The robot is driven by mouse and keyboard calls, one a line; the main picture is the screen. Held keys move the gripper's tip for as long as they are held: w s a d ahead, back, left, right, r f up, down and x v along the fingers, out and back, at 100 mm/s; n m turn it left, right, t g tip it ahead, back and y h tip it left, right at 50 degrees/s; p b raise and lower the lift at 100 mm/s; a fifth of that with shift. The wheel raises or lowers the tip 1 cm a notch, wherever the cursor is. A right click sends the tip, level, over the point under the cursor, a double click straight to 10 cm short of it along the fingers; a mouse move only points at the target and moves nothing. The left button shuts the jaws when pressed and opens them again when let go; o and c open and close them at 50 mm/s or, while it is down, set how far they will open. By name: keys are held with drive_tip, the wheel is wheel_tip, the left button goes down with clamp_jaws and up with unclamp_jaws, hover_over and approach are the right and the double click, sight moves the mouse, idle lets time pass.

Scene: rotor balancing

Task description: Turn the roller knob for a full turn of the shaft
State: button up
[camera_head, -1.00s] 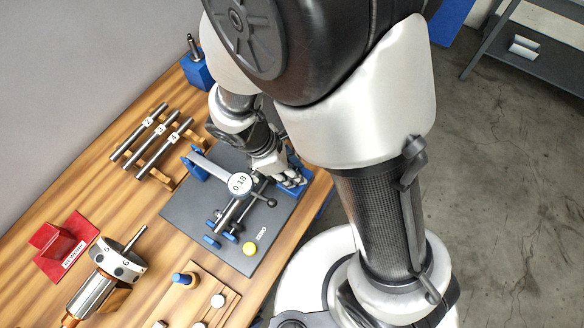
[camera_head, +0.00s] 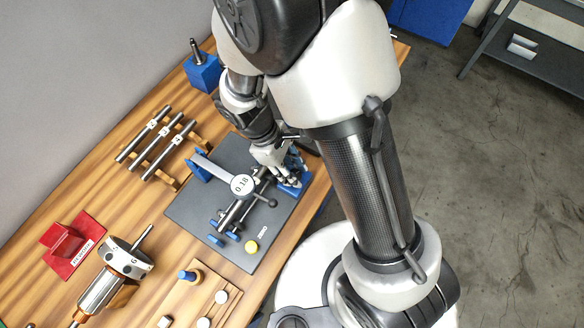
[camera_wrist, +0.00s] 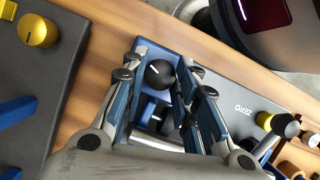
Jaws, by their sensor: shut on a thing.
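My gripper (camera_head: 288,178) is at the right end of the dark balancing plate (camera_head: 277,222), over a blue stand (camera_head: 303,181). In the wrist view my gripper (camera_wrist: 160,82) has its two fingers on either side of a round black knob (camera_wrist: 158,73) with a pale line on its top, and is shut on it. The knob sits above a blue block. A steel shaft (camera_head: 231,215) lies on the plate under a round gauge (camera_head: 242,185) that reads 0.18. The fingers hide the knob in the head view.
A yellow button (camera_head: 252,247) marked ZERO and a black-ended lever (camera_head: 272,203) are near the gauge. Several shafts lie on a wooden rack (camera_head: 160,177). A red stand (camera_head: 72,245) and a rotor (camera_head: 108,280) are at lower left. The wrist view shows a gold knob (camera_wrist: 38,30).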

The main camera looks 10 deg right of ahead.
idle(0.3)
drive_tip(key=o, duration=1.1)
drive_tip(key=shift+c, duration=0.2)
drive_tip(key=v, duration=1.2)
